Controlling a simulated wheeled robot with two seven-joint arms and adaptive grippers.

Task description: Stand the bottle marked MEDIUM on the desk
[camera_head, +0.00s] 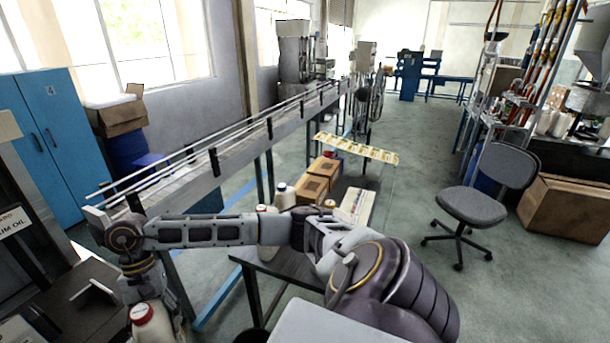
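A white bottle with a red cap (152,326) is at the lower left, cut off by the bottom edge. Its label is out of sight, so I cannot read a marking. My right arm reaches across to the left, and its gripper (143,296) points down at the top of this bottle. The fingers are too hidden to tell whether they grip it. My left gripper is not in view. The dark desk (75,272) is at the lower left.
A sign ending in "UM OIL" (16,222) stands at the left edge. A conveyor (215,165) runs behind my forearm. Cardboard boxes (311,188) and a white box (356,205) sit beyond my elbow. An office chair (472,205) stands right, with open floor before it.

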